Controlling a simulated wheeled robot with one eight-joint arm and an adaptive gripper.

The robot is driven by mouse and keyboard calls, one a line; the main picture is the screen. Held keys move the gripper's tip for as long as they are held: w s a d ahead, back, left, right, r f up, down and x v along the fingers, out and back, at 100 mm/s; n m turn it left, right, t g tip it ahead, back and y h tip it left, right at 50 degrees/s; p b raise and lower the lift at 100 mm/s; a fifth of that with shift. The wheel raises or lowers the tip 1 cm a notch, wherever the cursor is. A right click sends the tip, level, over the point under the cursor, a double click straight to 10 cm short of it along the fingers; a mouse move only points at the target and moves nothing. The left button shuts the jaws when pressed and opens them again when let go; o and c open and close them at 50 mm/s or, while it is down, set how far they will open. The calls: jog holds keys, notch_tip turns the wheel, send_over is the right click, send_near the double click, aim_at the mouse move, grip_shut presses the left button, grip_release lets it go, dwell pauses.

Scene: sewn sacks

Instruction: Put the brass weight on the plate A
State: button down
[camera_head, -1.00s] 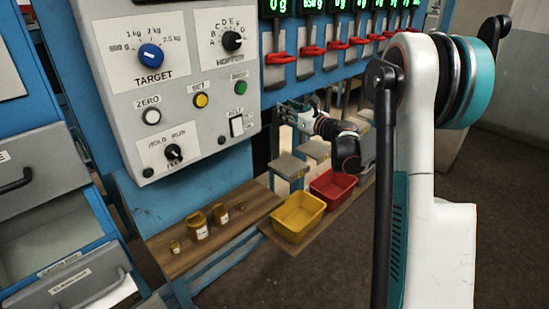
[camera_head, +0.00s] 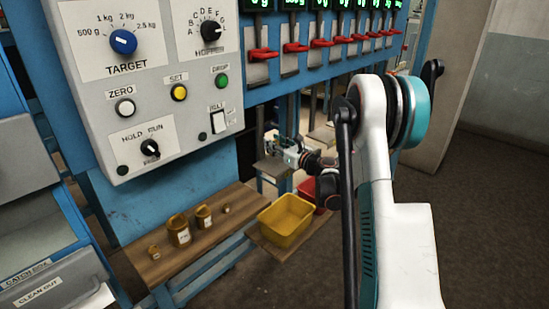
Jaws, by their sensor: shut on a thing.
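My gripper (camera_head: 272,147) is just above the nearest grey weighing plate (camera_head: 268,168), under the leftmost hopper; this appears to be plate A, but no letter is readable on it. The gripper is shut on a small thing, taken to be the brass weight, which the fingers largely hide. I cannot tell whether the weight touches the plate. Several other brass-coloured weights (camera_head: 179,233) of different sizes stand in a row on the wooden shelf at the lower left.
A yellow bin (camera_head: 285,235) and a red bin (camera_head: 306,193), partly behind my arm, stand on a wooden board below the plates. The control panel (camera_head: 140,85) is to the left. Red levers (camera_head: 262,54) line the blue frame above. Another plate (camera_head: 322,134) lies farther back.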

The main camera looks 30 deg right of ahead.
jog(key=shift+f+b, duration=0.8)
jog(key=shift+f, duration=1.3)
jog(key=shift+f, duration=0.15)
jog(key=c, duration=1.1)
grip_release()
jog(key=shift+s+d+r, duration=0.1)
jog(key=shift+s+r, duration=0.1)
jog(key=shift+s, duration=0.1)
jog(key=p+v, duration=0.3)
jog(key=v, duration=0.8)
jog(key=shift+s+f+p, duration=0.1)
jog(key=shift+s+p, duration=0.1)
jog(key=shift+p, duration=0.15)
